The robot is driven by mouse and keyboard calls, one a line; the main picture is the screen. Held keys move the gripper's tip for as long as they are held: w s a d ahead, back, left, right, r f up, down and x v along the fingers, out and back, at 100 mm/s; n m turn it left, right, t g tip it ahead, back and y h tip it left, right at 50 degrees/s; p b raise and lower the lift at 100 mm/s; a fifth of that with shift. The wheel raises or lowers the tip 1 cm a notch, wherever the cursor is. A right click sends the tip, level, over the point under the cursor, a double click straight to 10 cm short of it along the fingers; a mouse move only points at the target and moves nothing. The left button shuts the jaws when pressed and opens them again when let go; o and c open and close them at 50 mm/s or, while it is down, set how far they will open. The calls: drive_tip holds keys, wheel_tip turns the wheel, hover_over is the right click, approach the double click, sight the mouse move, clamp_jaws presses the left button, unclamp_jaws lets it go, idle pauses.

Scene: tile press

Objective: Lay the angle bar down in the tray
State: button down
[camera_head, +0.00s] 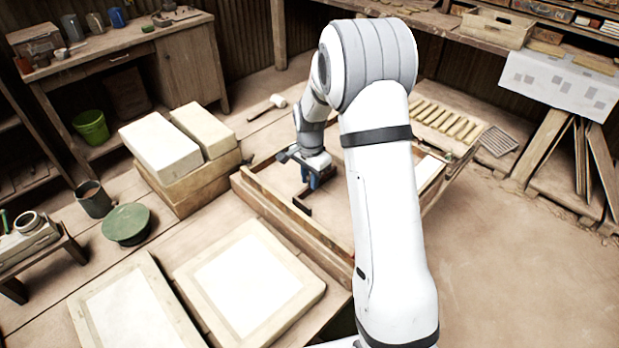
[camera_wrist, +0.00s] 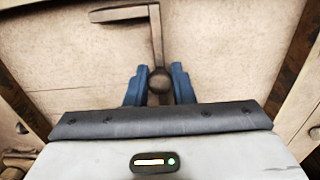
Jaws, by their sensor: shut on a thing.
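The angle bar (camera_wrist: 156,42) is a brown L-shaped bar. In the wrist view its long arm runs away from my gripper and its short arm turns left at the far end. My gripper (camera_wrist: 160,78) has blue fingers shut on the near part of the bar, where a dark round knob shows between them. In the head view my gripper (camera_head: 318,180) points down inside the wooden-walled tray (camera_head: 276,216), with the dark end of the bar (camera_head: 302,206) below and left of it. I cannot tell whether the bar touches the tray's pale floor.
Two pale framed slabs (camera_head: 245,280) lie at the front left. Pale blocks (camera_head: 160,147) are stacked left of the tray, near a green lid (camera_head: 127,223) and a dark mug (camera_head: 93,198). A rack of strips (camera_head: 440,120) stands behind right. My arm hides the tray's right part.

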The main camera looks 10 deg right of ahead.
drive_tip(key=shift+f, duration=0.1)
drive_tip(key=c, duration=1.2)
unclamp_jaws()
drive_tip(key=shift+o, duration=0.2)
wheel_tip(320, 180, up, 8)
drive_tip(key=shift+b, duration=0.5)
drive_tip(key=s+r+n+t, duration=0.1)
drive_tip(key=s+r+n, duration=0.2)
drive_tip(key=s+r, duration=0.3)
drive_tip(key=s+r+n+t, duration=0.15)
drive_tip(key=s+r, duration=0.25)
drive_tip(key=s, duration=0.4)
drive_tip(key=s+n, duration=0.6)
drive_tip(key=s, duration=0.8)
drive_tip(key=shift+s+d+r+n, duration=0.15)
drive_tip(key=shift+s+d+n, duration=0.1)
drive_tip(key=shift+s+n, duration=0.1)
